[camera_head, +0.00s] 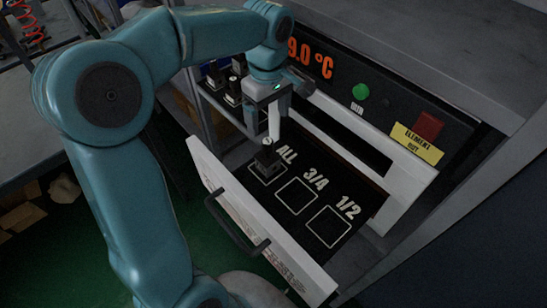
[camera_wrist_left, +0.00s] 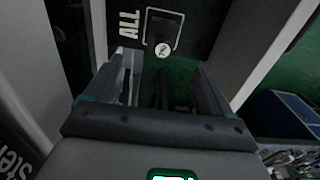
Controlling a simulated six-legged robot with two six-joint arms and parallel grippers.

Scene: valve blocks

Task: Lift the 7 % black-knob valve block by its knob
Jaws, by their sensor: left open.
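A dark valve block (camera_head: 266,160) stands in the ALL square of the open drawer (camera_head: 309,226). Its knob carries a pale round top with a mark that is too small to read surely. The knob top (camera_wrist_left: 162,50) also shows in the left wrist view, beyond my fingertips and roughly midway between them. My left gripper (camera_head: 273,127) points down just above the block; it shows as open and empty in the left wrist view (camera_wrist_left: 163,85). Whether the fingers flank the knob cannot be told. My right gripper is not in view.
The 3/4 square (camera_head: 296,196) and 1/2 square (camera_head: 328,227) are empty. Several dark blocks stand on a rack (camera_head: 229,92) to the left. The drawer has a dark handle (camera_head: 237,226). A panel behind has a green button (camera_head: 360,91) and a red one (camera_head: 428,125).

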